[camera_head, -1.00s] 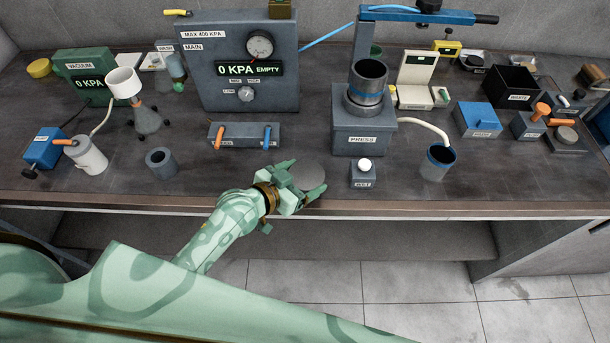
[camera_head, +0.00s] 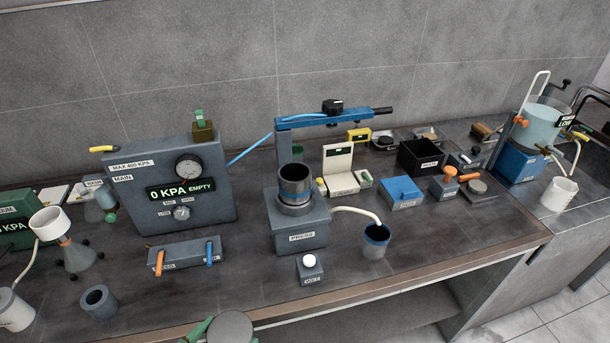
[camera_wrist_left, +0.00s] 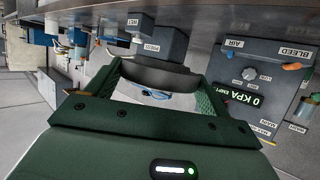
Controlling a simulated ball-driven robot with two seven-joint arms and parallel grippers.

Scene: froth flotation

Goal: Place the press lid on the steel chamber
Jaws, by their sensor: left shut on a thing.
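The press lid (camera_head: 230,328), a flat grey disc, is at the bottom edge of the head view, by the bench's front edge. My left gripper (camera_head: 212,331) is shut on it; only a green finger part shows there, the rest cut off. In the left wrist view the lid's dark rim (camera_wrist_left: 155,75) sits between the green fingers of the left gripper (camera_wrist_left: 160,82). The steel chamber (camera_head: 294,181), an upright cylinder with a blue band and open top, stands on the grey press block (camera_head: 300,236), apart from the lid. My right gripper is not in view.
A blue press arm (camera_head: 345,117) spans behind and above the chamber. A small box with a white knob (camera_head: 310,268) stands before the press. A beaker (camera_head: 376,241) with a hose is at its right. The gauge cabinet (camera_head: 218,203) and valve box (camera_head: 184,255) are at left.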

